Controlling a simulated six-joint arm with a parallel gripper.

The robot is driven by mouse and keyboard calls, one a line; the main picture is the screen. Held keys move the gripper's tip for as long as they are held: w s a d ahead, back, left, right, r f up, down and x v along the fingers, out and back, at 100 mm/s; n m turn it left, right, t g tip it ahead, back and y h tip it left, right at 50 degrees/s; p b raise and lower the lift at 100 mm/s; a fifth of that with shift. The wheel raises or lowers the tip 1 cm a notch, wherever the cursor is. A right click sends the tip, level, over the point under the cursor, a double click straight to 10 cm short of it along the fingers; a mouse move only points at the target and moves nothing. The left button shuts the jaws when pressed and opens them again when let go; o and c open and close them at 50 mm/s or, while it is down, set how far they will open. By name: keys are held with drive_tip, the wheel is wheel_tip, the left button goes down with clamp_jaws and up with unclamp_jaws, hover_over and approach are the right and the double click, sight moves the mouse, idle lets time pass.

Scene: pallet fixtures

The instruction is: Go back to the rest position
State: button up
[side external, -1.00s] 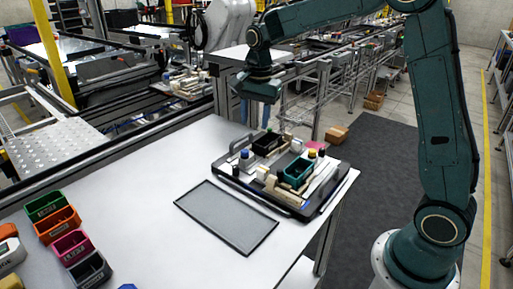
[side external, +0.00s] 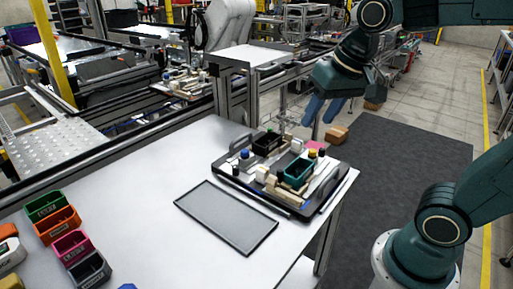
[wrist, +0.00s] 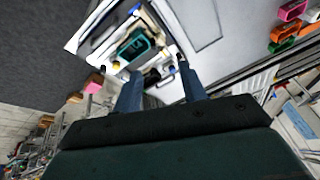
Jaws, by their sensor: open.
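My gripper (side external: 323,110) hangs in the air past the far right corner of the white table, above the floor. Its two blue fingers are apart with nothing between them. In the wrist view the gripper (wrist: 158,82) also shows open, with the pallet fixture beyond the fingertips. The pallet fixture (side external: 318,207) lies on the table's right end, well apart from my gripper. It carries a teal bin (side external: 297,172), a black bin (side external: 266,142) and several small parts.
A grey flat tray (side external: 226,217) lies on the white table (side external: 130,205). Green (side external: 44,205), orange (side external: 57,224), pink (side external: 72,245) and dark grey (side external: 89,270) bins stand at the left. A small stand (side external: 250,55) is left of my gripper. Cardboard boxes (side external: 337,134) are behind it.

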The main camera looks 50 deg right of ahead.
drive_tip(key=s+f+n+t, duration=0.1)
drive_tip(key=s+n, duration=0.3)
drive_tip(key=s, duration=0.4)
drive_tip(key=shift+s+a+f+n, duration=0.2)
drive_tip(key=shift+a+f+n, duration=0.15)
drive_tip(key=shift+f, duration=0.25)
drive_tip(key=shift+o, duration=0.5)
